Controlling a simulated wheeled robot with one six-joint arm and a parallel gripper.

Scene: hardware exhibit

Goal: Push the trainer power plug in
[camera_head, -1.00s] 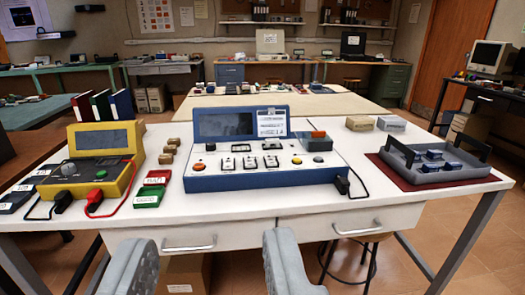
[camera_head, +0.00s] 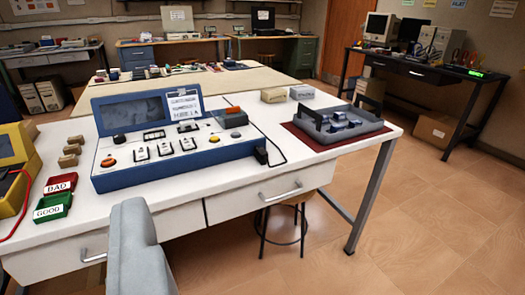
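The trainer is a blue console (camera_head: 165,176) with a white sloped panel, a raised dark screen, switches and an orange button, standing on the white workbench. The black power plug (camera_head: 262,156) is at the right end of the trainer's front edge. Its thin black cord loops to the right over the bench. I cannot tell how deep the plug sits. One grey finger of my gripper (camera_head: 138,250) shows at the lower left, in front of the bench and apart from the plug. The other finger is outside the view. A clear gap beside the visible finger shows the gripper is open and empty.
A grey tray (camera_head: 318,134) with blue parts sits on a dark red mat at the bench's right end. Red (camera_head: 61,183) and green (camera_head: 53,207) bins and a yellow meter (camera_head: 12,198) stand left. A stool (camera_head: 284,222) is under the bench.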

